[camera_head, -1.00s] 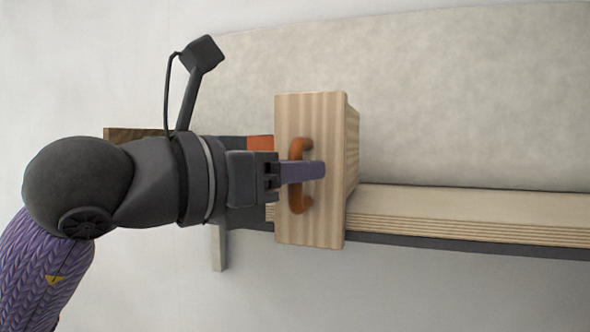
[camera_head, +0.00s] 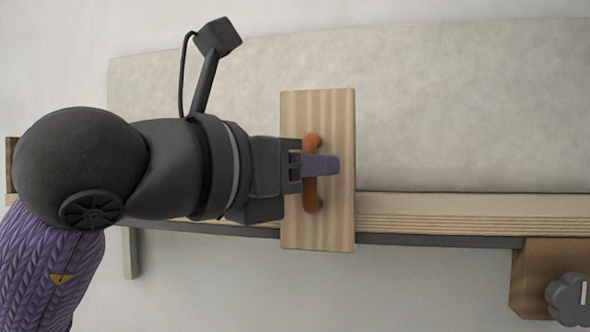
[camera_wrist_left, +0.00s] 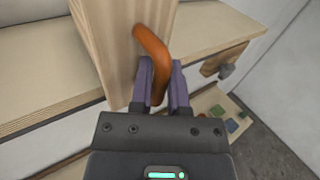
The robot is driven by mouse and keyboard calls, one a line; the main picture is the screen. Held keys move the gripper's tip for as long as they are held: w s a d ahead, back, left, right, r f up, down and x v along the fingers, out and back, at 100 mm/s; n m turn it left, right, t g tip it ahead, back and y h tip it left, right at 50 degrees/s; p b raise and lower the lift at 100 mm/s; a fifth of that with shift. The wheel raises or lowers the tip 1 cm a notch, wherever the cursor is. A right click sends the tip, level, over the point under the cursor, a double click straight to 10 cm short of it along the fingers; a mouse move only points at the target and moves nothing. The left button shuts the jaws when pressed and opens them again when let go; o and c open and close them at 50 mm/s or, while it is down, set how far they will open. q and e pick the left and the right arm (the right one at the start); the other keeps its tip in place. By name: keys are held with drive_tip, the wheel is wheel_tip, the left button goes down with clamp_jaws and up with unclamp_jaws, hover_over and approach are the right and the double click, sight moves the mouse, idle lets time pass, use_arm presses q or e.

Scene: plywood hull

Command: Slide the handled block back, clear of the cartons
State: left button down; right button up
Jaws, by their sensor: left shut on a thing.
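The handled block (camera_head: 335,225) is a pale, striped wooden block standing upright at the front edge of the plywood shelf (camera_head: 450,215). Its curved orange handle (camera_head: 312,197) is on the face toward me. My left gripper (camera_head: 326,165) comes in from the left and is shut on this handle. In the left wrist view the two purple fingers (camera_wrist_left: 162,78) stand either side of the orange handle (camera_wrist_left: 152,50), with the block (camera_wrist_left: 115,40) beyond. I cannot make out any cartons; my arm and the block hide part of the shelf. My right gripper is not in view.
A grey padded back panel (camera_head: 450,110) rises behind the shelf. A wooden piece with a grey knob (camera_head: 568,298) sits below the shelf at right. The shelf right of the block looks clear. The wrist view shows a board with small coloured pieces (camera_wrist_left: 228,120) lower down.

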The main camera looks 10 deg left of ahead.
use_arm(q)
drive_tip(key=shift+a+r, duration=0.1)
drive_tip(key=shift+a, duration=0.05)
drive_tip(key=c, duration=0.6)
unclamp_jaws()
drive_tip(key=shift+c, duration=0.2)
drive_tip(key=b+v, duration=0.3)
drive_tip(key=v, duration=0.7)
drive_tip(key=shift+b, duration=0.4)
